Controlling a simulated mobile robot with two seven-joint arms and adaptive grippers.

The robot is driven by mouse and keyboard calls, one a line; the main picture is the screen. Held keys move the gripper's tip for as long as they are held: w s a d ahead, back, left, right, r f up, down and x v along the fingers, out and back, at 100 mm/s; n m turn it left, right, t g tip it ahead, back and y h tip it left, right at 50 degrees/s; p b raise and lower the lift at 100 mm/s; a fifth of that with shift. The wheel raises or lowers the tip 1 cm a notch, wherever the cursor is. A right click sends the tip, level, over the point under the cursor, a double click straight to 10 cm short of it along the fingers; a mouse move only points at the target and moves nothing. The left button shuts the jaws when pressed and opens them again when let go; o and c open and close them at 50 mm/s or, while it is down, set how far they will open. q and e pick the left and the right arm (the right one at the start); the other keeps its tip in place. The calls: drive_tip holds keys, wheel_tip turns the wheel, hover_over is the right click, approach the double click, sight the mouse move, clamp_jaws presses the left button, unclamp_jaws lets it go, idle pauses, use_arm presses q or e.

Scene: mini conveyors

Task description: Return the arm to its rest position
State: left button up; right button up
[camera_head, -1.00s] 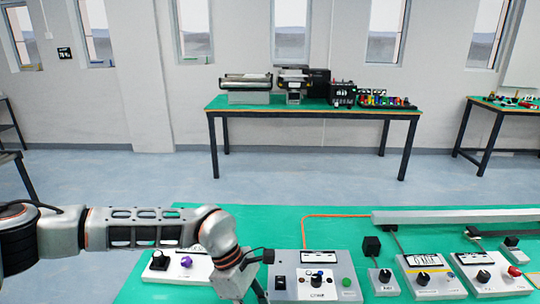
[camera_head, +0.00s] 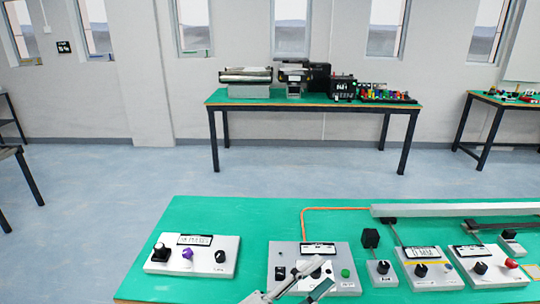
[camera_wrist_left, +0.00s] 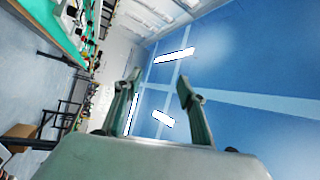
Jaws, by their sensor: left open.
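My left gripper (camera_head: 295,286) shows at the bottom edge of the head view, in front of the control box with the green button (camera_head: 315,266). Only its fingers show there; the rest of the left arm is outside the head view. In the left wrist view both fingers (camera_wrist_left: 159,82) are spread apart with nothing between them. They point up toward a blue ceiling with bright lights. My right gripper is in neither view.
A green table (camera_head: 240,212) fills the front. It bears a box with a purple knob (camera_head: 192,255) at the left and several knob boxes (camera_head: 431,269) at the right. A grey rail (camera_head: 455,210) runs along its back right. A far table (camera_head: 225,103) holds equipment.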

use_arm(q)
drive_tip(key=a+f+n+t+y, duration=0.3)
drive_tip(key=a+f+n+y, duration=0.7)
drive_tip(key=a+f+n, duration=0.5)
drive_tip(key=s+a+f+n+g+y, duration=0.1)
drive_tip(key=s+a+f+n+y, duration=0.1)
drive_tip(key=s+a+f, duration=0.4)
drive_tip(key=s+a+f+n+g+y, duration=0.2)
drive_tip(key=s+a+f+n+y, duration=0.1)
drive_tip(key=a+f, duration=0.5)
wheel_tip(320, 180, down, 2)
drive_tip(key=s+n, duration=0.1)
drive_tip(key=s, duration=0.1)
drive_tip(key=shift+s+a+f+n+g, duration=0.15)
drive_tip(key=shift+s+a+n+g, duration=0.15)
drive_tip(key=shift+s+a, duration=0.05)
idle(0.5)
